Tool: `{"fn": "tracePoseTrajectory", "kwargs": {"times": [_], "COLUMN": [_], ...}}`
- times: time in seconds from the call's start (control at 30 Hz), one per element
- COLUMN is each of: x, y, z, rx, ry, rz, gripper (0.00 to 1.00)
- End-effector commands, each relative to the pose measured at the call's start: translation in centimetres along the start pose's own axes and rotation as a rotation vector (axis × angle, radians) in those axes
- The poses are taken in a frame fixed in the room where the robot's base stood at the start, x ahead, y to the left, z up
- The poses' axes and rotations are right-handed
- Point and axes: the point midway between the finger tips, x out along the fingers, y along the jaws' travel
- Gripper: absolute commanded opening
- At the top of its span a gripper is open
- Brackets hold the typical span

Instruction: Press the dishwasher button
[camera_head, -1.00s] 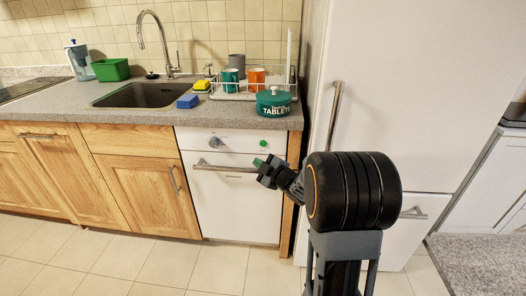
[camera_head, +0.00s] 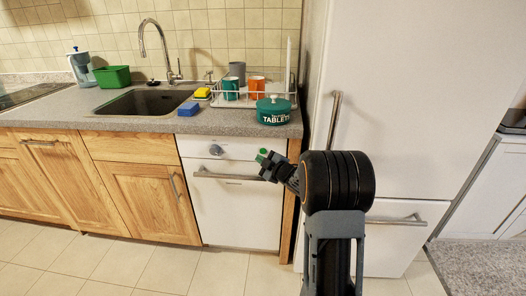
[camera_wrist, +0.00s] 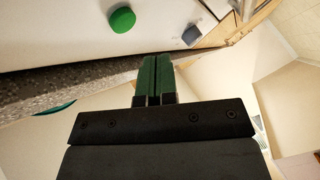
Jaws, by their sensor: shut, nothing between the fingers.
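The white dishwasher (camera_head: 232,205) stands under the counter, left of the fridge. Its green round button (camera_head: 264,151) is on the top panel at the right. In the head view my gripper's green fingertips (camera_head: 260,157) overlap the button's lower left edge. The button also shows in the wrist view (camera_wrist: 122,20), whole and unobstructed, apart from the fingertips (camera_wrist: 155,72). My gripper is shut with its two fingers together and empty. A grey dial (camera_head: 216,150) sits to the left on the same panel, and shows in the wrist view (camera_wrist: 191,35).
A metal handle bar (camera_head: 222,175) runs across the dishwasher below the panel. The countertop edge (camera_head: 230,129) overhangs above it, with a green tablets tin (camera_head: 273,115) on top. The fridge (camera_head: 400,100) stands close on the right. The floor in front is clear.

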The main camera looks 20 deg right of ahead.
Motion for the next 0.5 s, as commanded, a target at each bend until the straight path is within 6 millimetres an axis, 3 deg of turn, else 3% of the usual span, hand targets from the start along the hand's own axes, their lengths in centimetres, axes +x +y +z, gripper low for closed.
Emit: {"fn": "tracePoseTrajectory", "kwargs": {"times": [0.5], "x": [1.5], "y": [1.0], "z": [1.1], "rx": [0.000], "ry": [0.001], "rz": [-0.001], "gripper": [0.00]}}
